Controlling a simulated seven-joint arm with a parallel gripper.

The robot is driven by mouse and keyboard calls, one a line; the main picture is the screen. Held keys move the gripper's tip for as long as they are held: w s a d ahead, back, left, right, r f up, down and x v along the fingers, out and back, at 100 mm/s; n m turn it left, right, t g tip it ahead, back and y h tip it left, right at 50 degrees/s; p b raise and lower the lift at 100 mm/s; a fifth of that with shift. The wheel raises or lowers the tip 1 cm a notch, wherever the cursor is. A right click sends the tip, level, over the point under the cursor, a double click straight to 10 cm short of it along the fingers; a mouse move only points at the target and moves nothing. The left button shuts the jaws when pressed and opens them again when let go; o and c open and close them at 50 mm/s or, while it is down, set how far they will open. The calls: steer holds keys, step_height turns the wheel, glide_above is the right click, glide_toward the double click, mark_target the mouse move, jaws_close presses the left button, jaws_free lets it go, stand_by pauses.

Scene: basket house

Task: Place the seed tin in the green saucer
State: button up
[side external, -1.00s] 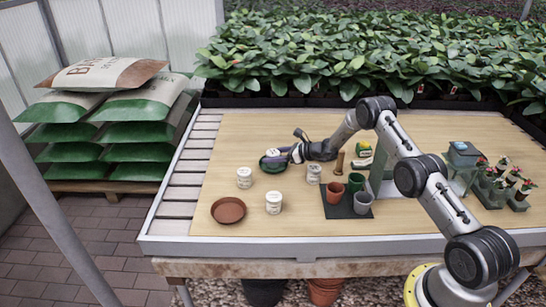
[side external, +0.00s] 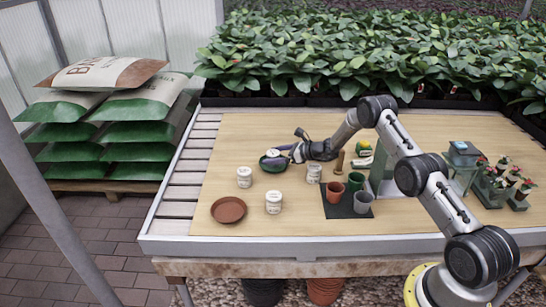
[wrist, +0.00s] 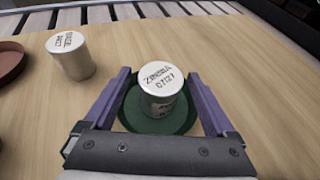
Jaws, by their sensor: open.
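A white-lidded tin (wrist: 161,82) with dark handwriting on its lid stands in the green saucer (wrist: 190,117) in the wrist view. My gripper (wrist: 157,74) is open, with one purple finger on each side of the tin and gaps visible beside it. The tin looks upright. In the side view, the green saucer (side external: 270,167) lies near the middle left of the table, and my gripper (side external: 284,153) is low over it. The fingers mostly hide the tin there.
Similar white tins stand nearby: one left of the saucer (side external: 244,177), one in front (side external: 273,202), one to the right (side external: 313,173). A terracotta saucer (side external: 228,210) lies front left. Small pots stand on a dark mat (side external: 340,210) at the right. The table's left side is clear.

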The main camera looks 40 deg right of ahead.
steer(key=v, duration=1.1)
steer(key=shift+s+d+r, duration=0.1)
steer(key=shift+s, duration=0.1)
steer(key=s+a+r+n+g+y, duration=0.1)
steer(key=s+a+r+n+g, duration=0.1)
steer(key=s+a+r+n, duration=0.4)
steer(key=s+a+r+n+g+y, duration=0.1)
steer(key=s+a+r+n+g, duration=0.2)
steer(key=a+r, duration=0.45)
steer(key=s+a+r+n+g+y, duration=0.1)
steer(key=s+a+r+n+g, duration=0.1)
steer(key=s+a+r+n, duration=0.35)
steer(key=s+a+r+n+g+h, duration=0.1)
steer(key=s+a+r+n+h, duration=0.2)
steer(key=s+n, duration=0.45)
steer(key=s+a+r+n+g+h, duration=0.1)
steer(key=s+a+r+n+h, duration=0.3)
steer(key=s, duration=0.7)
steer(key=s+d+f+n+t+h, duration=0.1)
steer(key=s+d+n+t, duration=0.1)
steer(key=s+d+n, duration=0.2)
steer(key=s+n, duration=0.1)
steer(key=s, duration=0.2)
steer(key=shift+s+d+f, duration=0.15)
steer(key=shift+s+f, duration=0.05)
steer(key=shift+s, duration=0.15)
